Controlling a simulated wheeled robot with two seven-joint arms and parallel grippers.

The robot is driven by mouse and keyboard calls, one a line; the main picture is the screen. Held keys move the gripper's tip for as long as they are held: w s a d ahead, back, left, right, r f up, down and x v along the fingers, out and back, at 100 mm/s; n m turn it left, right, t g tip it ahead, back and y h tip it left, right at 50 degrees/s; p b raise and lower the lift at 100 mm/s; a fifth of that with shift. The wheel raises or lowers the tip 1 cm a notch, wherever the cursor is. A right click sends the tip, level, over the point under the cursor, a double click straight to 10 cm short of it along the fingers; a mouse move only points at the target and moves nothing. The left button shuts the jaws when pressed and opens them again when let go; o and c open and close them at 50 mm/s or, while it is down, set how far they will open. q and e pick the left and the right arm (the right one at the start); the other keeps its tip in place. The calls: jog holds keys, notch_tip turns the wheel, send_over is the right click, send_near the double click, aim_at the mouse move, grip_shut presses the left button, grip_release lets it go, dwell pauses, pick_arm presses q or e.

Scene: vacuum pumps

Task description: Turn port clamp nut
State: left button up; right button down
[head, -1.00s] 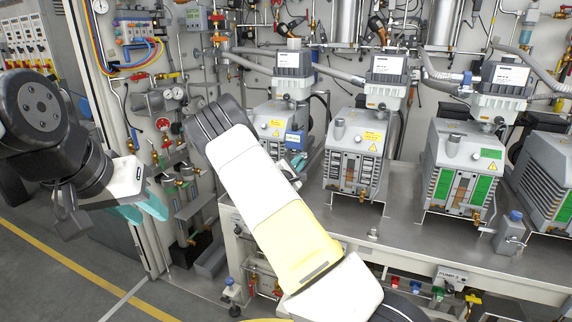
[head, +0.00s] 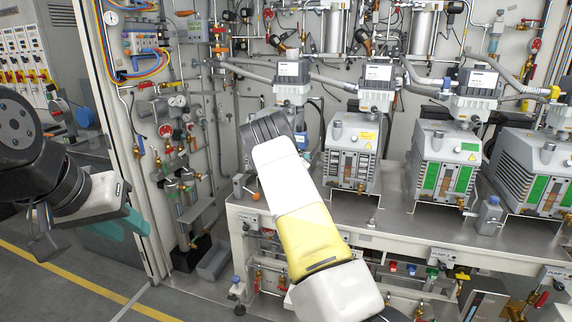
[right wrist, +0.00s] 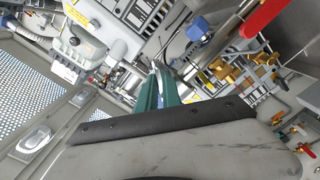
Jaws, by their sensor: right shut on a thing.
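My right gripper (right wrist: 158,88) shows in the right wrist view as two teal fingers close together, shut on a small metal part beside a grey pump. The part is mostly hidden between the fingertips; it appears to be the port clamp nut. In the head view my own right arm covers this gripper and the part, in front of the leftmost pump (head: 291,92). My left gripper (head: 122,226) is at the left in the head view, its teal fingers apart and empty, away from the pumps.
More grey pumps (head: 353,150) (head: 447,165) stand in a row on the metal bench (head: 400,222). Hoses and pipes run along the back wall. A panel with gauges and valves (head: 170,130) is at the left. The floor (head: 60,290) at the lower left is clear.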

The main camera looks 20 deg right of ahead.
jog(key=c, duration=1.5)
grip_release()
jog(key=shift+f, duration=0.1)
jog(key=shift+s, duration=0.1)
jog(key=shift+v, duration=0.95)
jog(key=shift+v, duration=2.95)
